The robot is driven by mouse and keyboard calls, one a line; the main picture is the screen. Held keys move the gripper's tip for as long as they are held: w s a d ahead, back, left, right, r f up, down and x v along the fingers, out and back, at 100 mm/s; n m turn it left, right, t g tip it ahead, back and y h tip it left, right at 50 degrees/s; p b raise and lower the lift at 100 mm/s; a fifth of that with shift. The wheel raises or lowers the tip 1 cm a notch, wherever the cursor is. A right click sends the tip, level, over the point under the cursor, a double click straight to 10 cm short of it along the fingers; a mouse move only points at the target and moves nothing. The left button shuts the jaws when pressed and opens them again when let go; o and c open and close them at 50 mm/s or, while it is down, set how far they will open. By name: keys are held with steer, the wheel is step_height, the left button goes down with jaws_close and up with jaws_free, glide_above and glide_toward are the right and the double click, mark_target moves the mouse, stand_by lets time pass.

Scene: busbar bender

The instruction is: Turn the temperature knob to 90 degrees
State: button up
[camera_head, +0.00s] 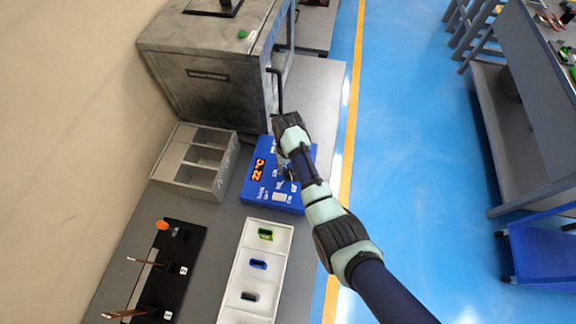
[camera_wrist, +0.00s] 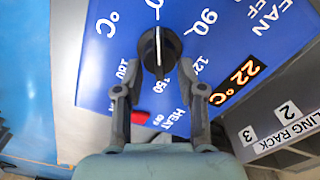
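The blue control panel (camera_head: 258,188) lies on the grey table, with an orange "22 °C" display (camera_head: 257,170). In the wrist view the black temperature knob (camera_wrist: 158,50) has a white line running nearly up and down the picture. The marking "90" lies to its upper right, and "150" lies below it. My gripper (camera_wrist: 160,95) is open, with one finger on each side just below the knob in that view and nothing between the fingertips. I cannot tell whether they touch the panel. In the head view my arm hides the knob and much of the panel's right side.
A red switch (camera_wrist: 139,117) is beside the "HEAT OFF" label, between the fingers in the picture. A grey cooling rack (camera_head: 168,172) stands left of the panel, and a large grey oven-like box (camera_head: 205,95) stands behind. A white tray (camera_head: 240,262) is in front. Blue floor is open at right.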

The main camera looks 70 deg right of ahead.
jaws_close()
steer(key=shift+r, duration=0.1)
steer(key=shift+s+d+m+p, duration=0.1)
steer(key=shift+m+p, duration=0.75)
steer(key=shift+m, duration=0.25)
steer(key=m+p, duration=0.2)
steer(key=m, duration=0.1)
steer(key=shift+s, duration=0.2)
steer(key=m, duration=0.2)
steer(key=m+p, duration=0.1)
steer(key=m, duration=0.1)
steer(key=m+p, duration=0.1)
steer(key=m, duration=0.1)
steer(key=shift+s+m, duration=0.3)
steer(key=shift+s, duration=0.1)
steer(key=o, duration=0.5)
jaws_free()
